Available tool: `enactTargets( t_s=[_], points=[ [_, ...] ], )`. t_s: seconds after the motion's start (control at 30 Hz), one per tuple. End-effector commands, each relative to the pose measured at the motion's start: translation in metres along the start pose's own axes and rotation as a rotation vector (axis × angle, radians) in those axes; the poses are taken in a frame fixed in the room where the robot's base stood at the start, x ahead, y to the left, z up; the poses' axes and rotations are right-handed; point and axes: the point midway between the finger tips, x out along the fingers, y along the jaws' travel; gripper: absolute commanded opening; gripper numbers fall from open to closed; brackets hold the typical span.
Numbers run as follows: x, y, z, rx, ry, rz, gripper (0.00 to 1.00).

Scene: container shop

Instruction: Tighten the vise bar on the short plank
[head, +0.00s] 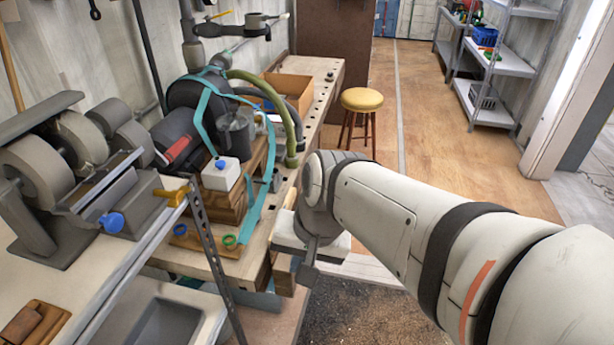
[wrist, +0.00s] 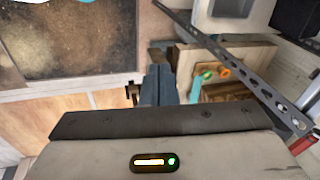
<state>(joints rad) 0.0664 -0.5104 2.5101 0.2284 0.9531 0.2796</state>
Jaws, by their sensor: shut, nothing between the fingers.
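My gripper (wrist: 158,72) is shut and empty, its grey fingers together in the middle of the wrist view. In the head view my gripper (head: 307,276) hangs at the near end of the wooden workbench (head: 328,68), beside a wooden block (head: 284,274) at the bench end that looks like part of the vise. A small dark metal piece (wrist: 133,93), perhaps the vise bar, shows just left of the fingers in the wrist view. I cannot tell whether the fingers touch it. My arm and gripper hide much of the vise, and I cannot make out the short plank for certain.
A grinder (head: 75,145) stands on the left bench. A slotted metal upright (head: 212,262) rises close left of the workbench end. A green ring (head: 230,240) and teal strap (head: 252,215) lie on the bench. A yellow stool (head: 361,102) stands behind. The floor (head: 440,140) beyond is open.

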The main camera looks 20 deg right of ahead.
Motion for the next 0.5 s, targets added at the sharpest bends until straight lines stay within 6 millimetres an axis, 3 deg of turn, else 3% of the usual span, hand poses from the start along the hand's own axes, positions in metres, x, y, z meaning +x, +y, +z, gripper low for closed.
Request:
enactTargets(
  t_s=[0.03, 0.1, 0.27, 0.37, 0.5],
  points=[
    [0.036, 0.005, 0.005, 0.214, -0.058, -0.053, 0.0],
    [0.063, 0.002, 0.007, 0.549, -0.153, -0.142, 0.0],
    [0.109, -0.009, -0.012, 1.322, -0.42, -0.355, 0.0],
    [0.127, -0.007, -0.041, 1.771, -0.63, -0.5, 0.0],
    [0.143, 0.019, -0.095, 2.313, -1.01, -0.737, 0.0]
  ],
)
